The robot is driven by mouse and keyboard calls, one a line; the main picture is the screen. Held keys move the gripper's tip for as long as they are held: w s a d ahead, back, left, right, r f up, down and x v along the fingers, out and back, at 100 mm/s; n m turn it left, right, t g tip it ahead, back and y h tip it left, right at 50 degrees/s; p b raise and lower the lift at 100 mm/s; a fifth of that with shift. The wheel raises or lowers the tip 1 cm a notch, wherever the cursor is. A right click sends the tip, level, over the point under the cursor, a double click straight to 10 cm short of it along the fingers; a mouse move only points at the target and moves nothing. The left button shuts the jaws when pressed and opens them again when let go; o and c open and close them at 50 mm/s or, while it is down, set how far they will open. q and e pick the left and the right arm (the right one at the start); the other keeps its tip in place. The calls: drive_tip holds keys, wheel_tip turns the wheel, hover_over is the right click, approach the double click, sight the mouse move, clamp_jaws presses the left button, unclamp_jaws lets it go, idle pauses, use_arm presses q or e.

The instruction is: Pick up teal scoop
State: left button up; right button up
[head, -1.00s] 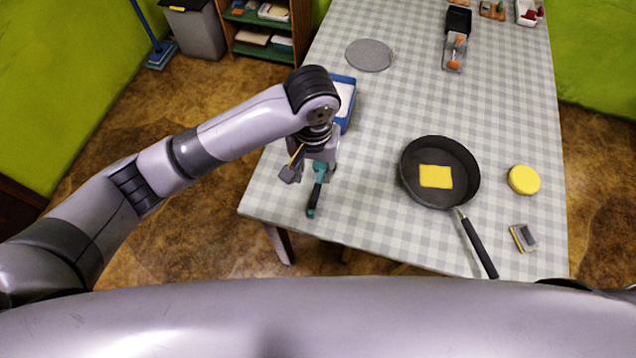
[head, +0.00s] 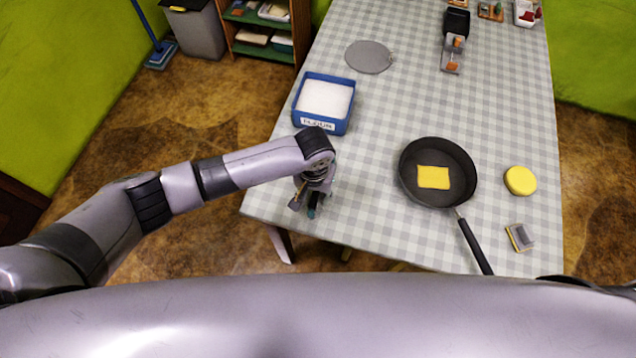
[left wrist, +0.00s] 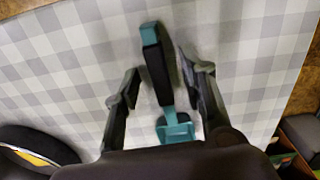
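The teal scoop lies on the checked tablecloth near the table's front left corner. In the left wrist view the scoop (left wrist: 159,72) shows its black and teal handle pointing up and its teal head below, partly hidden by the gripper body. In the head view only a small teal piece of the scoop (head: 313,204) shows beneath my left gripper (head: 310,198). In the left wrist view my left gripper (left wrist: 157,66) is open, with one finger on each side of the handle. A gap shows on both sides. My right gripper is not in view.
A blue tub of white powder (head: 323,128) stands behind my left gripper. A black frying pan (head: 408,178) with a yellow square is to the right. A yellow disc (head: 520,181) and a small sponge-like block (head: 521,237) lie farther right. The cloth between scoop and pan is clear.

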use_arm(q)
drive_tip(key=shift+f, duration=0.5)
clamp_jaws()
